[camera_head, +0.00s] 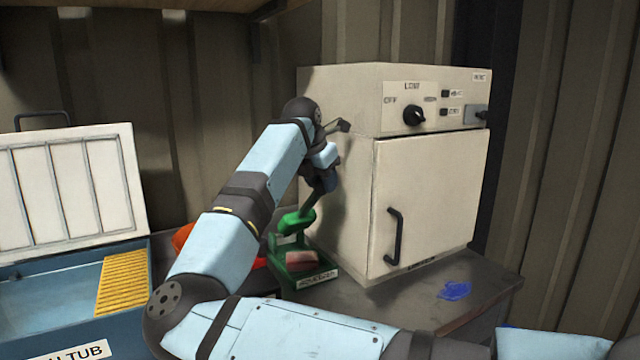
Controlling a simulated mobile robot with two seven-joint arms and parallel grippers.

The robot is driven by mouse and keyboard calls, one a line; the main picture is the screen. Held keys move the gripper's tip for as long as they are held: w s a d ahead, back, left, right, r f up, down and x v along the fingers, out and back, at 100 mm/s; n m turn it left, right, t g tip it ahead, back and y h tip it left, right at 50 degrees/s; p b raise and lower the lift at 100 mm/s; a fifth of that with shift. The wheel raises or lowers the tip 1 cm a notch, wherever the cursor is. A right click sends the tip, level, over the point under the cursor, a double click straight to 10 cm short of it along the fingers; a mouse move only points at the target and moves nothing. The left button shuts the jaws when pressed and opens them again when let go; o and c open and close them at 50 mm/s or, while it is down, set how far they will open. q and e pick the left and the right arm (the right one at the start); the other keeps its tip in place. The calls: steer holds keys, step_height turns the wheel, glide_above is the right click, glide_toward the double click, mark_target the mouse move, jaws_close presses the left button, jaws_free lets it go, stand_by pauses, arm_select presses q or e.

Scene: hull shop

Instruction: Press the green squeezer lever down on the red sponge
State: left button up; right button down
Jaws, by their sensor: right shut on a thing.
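The green squeezer (290,272) stands on the dark bench beside the white cabinet, with a label on its front edge. The red sponge (301,257), pinkish here, lies in its base. The green lever part (296,221) is raised above the sponge, with a visible gap between them. A dark bar slants up from the lever to my right gripper (322,182). My right gripper is shut on the lever's upper end, close to the cabinet's left side; its fingers are small and dark, so the exact contact is hard to see. My left gripper is not in view.
A white cabinet (430,190) with a knob and door handle stands right of the squeezer. A blue tub (50,300) with an open white lid (70,190) and yellow rack (123,283) is at left. A blue crumpled item (454,290) lies on the bench (400,305). Red-orange objects are partly hidden behind my arm.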

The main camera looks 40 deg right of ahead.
steer(key=c, duration=1.1)
jaws_free()
steer(key=o, duration=0.4)
steer(key=shift+d+f, duration=0.1)
steer(key=shift+c, duration=0.2)
steer(key=shift+w+f, duration=0.1)
steer(key=shift+w, duration=0.05)
steer(key=v, duration=1.3)
steer(key=shift+a+r, duration=0.2)
steer(key=shift+r, duration=0.15)
